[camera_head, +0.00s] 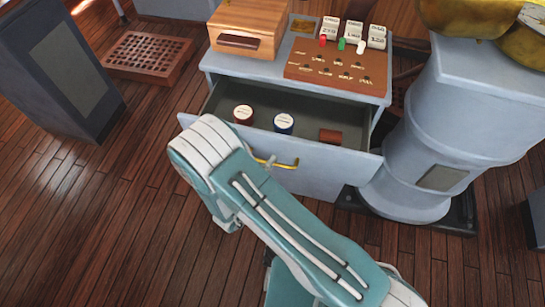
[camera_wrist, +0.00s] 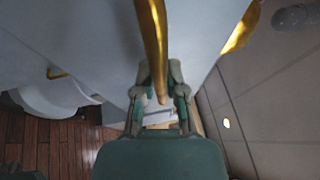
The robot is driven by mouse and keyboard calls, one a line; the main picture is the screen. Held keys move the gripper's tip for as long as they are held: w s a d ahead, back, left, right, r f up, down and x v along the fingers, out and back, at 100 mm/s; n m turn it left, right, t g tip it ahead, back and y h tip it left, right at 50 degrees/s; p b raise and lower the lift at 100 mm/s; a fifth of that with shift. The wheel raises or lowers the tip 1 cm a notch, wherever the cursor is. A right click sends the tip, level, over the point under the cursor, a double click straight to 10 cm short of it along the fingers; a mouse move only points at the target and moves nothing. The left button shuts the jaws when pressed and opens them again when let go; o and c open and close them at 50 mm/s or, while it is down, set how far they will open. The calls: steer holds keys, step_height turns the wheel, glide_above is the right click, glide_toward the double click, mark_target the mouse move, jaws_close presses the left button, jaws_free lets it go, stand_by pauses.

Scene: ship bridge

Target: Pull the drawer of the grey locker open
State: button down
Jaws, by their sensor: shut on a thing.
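The grey locker (camera_head: 270,72) stands at the upper middle of the head view. Its drawer (camera_head: 318,168) is pulled out, and the inside shows. In it are a dark red-brown jar with a white lid (camera_head: 243,113), a blue jar with a white lid (camera_head: 284,122) and a red-brown block-like piece (camera_head: 331,136). The drawer has a brass handle (camera_head: 287,165) on its front. In the wrist view my gripper (camera_wrist: 160,92) is shut on the brass handle (camera_wrist: 153,35), with fingers on both sides of the bar. In the head view my arm hides most of the gripper.
A wooden box (camera_head: 248,30) and a brown panel with labelled switches (camera_head: 337,70) sit on the locker. A grey pedestal (camera_head: 440,120) stands close on the right. A dark-fronted cabinet (camera_head: 60,75) and a floor grating (camera_head: 150,53) are left. Plank floor (camera_head: 100,210) is clear in front.

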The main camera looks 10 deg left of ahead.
steer(key=s, duration=0.5)
steer(key=shift+s+a+f, duration=0.15)
steer(key=shift+s, duration=0.1)
steer(key=c, duration=0.7)
jaws_free()
steer(key=shift+w, duration=0.1)
steer(key=shift+a, duration=0.1)
steer(key=v, duration=1.2)
steer(key=shift+f, duration=0.1)
